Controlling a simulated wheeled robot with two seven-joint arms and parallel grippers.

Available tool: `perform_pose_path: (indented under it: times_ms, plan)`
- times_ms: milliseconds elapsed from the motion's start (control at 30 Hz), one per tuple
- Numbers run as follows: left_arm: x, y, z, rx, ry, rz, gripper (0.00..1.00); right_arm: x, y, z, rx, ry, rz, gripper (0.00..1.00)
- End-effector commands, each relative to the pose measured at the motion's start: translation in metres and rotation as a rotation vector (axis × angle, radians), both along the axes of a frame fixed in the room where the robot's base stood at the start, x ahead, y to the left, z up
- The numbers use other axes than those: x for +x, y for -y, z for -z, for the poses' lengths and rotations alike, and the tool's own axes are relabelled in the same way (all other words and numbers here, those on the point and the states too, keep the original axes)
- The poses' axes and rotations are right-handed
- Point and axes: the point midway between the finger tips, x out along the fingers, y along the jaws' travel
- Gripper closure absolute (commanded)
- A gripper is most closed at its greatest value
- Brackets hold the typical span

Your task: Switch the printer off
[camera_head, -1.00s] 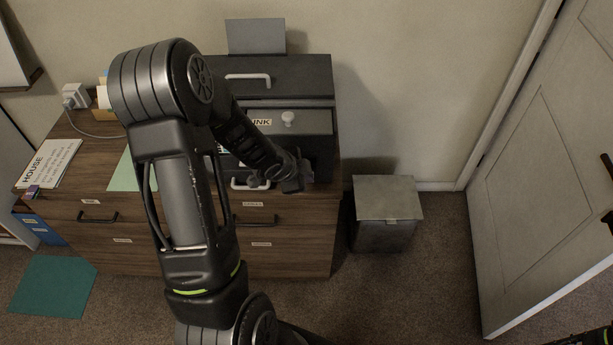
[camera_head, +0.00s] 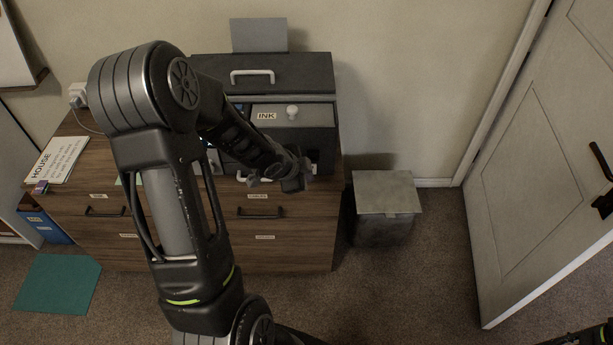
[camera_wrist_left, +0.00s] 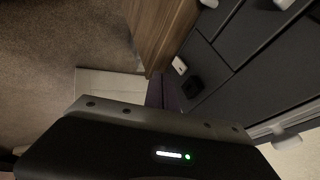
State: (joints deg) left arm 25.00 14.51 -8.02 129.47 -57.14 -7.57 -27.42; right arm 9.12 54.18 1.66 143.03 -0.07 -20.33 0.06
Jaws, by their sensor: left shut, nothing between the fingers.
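The printer (camera_head: 318,118) is a dark grey box with an INK label, a white knob and a white handle on top, standing on the wooden cabinet. My left gripper (camera_head: 291,183) is shut and empty at the printer's front right, above the cabinet's front edge; I cannot tell whether it touches. The left wrist view shows the dark printer face (camera_wrist_left: 245,55) with a small white part (camera_wrist_left: 180,65) and a black part (camera_wrist_left: 192,87) near its lower edge. I cannot tell which is the power switch. My arm hides the printer's left front.
The wooden cabinet (camera_head: 290,225) has black drawer handles. A grey lidded bin (camera_head: 386,192) stands right of it, with clear floor up to the door (camera_head: 540,170). A HOUSE sheet (camera_head: 58,160) lies on the cabinet's left, and a charger (camera_head: 77,95) is behind it.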

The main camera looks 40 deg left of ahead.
Motion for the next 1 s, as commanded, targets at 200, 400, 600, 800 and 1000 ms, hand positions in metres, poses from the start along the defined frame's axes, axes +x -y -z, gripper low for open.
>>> perform_pose_path:
  times_ms: [200, 400, 600, 800, 1000]
  plan:
    - [-0.024, -0.001, -0.041, -0.001, -0.001, -0.001, 1.0, -0.001, 0.0, -0.032, -0.002, -0.004, 0.0, 0.64]
    - [-0.039, -0.001, -0.061, 0.0, -0.001, 0.0, 1.0, -0.004, 0.001, -0.046, -0.007, -0.012, 0.002, 0.64]
    - [-0.044, -0.001, -0.064, 0.0, -0.002, 0.0, 1.0, -0.005, 0.002, -0.047, -0.009, -0.015, 0.004, 0.64]
    - [-0.044, -0.001, -0.063, -0.001, -0.001, 0.001, 1.0, -0.005, 0.002, -0.046, -0.009, -0.015, 0.004, 0.64]
    - [-0.038, 0.008, -0.062, 0.001, 0.008, 0.024, 1.0, -0.004, 0.002, -0.042, -0.009, -0.015, 0.004, 0.64]
